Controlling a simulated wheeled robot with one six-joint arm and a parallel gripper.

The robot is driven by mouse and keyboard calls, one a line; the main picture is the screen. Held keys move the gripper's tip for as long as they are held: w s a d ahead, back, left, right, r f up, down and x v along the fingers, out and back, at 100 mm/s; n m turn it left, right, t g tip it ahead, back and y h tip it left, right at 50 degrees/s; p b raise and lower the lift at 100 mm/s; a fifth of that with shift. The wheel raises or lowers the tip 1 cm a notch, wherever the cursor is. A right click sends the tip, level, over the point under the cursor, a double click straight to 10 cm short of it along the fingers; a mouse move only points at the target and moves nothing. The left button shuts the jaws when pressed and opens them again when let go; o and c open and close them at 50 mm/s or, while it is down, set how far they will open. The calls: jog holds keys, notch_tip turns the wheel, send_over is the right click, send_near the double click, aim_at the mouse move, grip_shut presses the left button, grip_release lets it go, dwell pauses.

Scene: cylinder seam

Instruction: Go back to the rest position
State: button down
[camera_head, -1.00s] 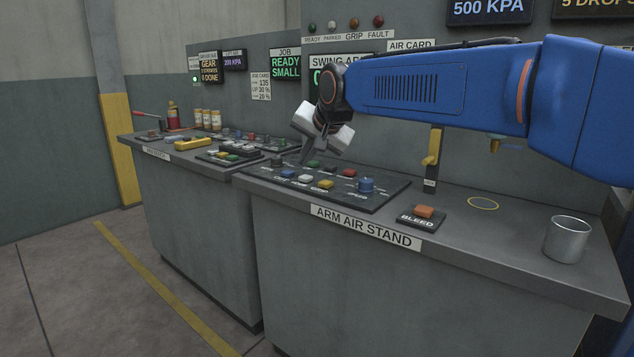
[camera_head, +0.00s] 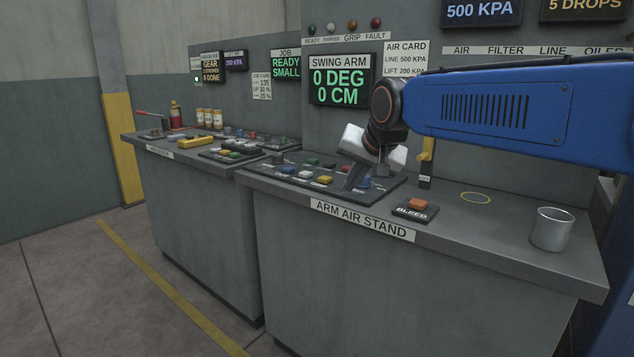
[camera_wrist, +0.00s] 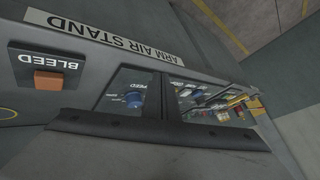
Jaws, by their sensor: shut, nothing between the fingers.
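My gripper (camera_head: 355,180) hangs over the right part of the button panel (camera_head: 275,178) on the arm air stand (camera_head: 325,265). It is shut and empty, with its fingers pointing down and tilted in the head view. Its dark fingers (camera_wrist: 160,100) also show in the wrist view, together. The panel carries blue, white, yellow, green and red buttons; the blue knob (camera_wrist: 134,99) shows left of the fingers in the wrist view. I cannot tell whether the fingertips touch the panel. The gripper hides part of the panel's right side in the head view.
The orange BLEED button (camera_head: 417,203) sits right of the panel. A metal cup (camera_head: 551,229) stands near the counter's right end, past a yellow ring (camera_head: 476,198). A yellow valve handle (camera_head: 427,156) is on the back wall. A second bench (camera_head: 200,195) stands left.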

jog(key=s+d+f+n+g+h, duration=0.1)
jog(key=s+d+f, duration=0.6)
jog(key=s, duration=0.3)
jog(key=s+d+f+g+h, duration=0.1)
jog(key=s+d+f, duration=0.6)
jog(key=s, duration=0.4)
jog(key=s+d+f+n+h, duration=0.1)
jog(key=s+d+f, duration=0.6)
jog(key=s, duration=0.3)
jog(key=shift+s+f+n+g, duration=0.3)
jog(key=shift+f+g, duration=0.1)
jog(key=shift+f, duration=0.35)
dwell(0.5)
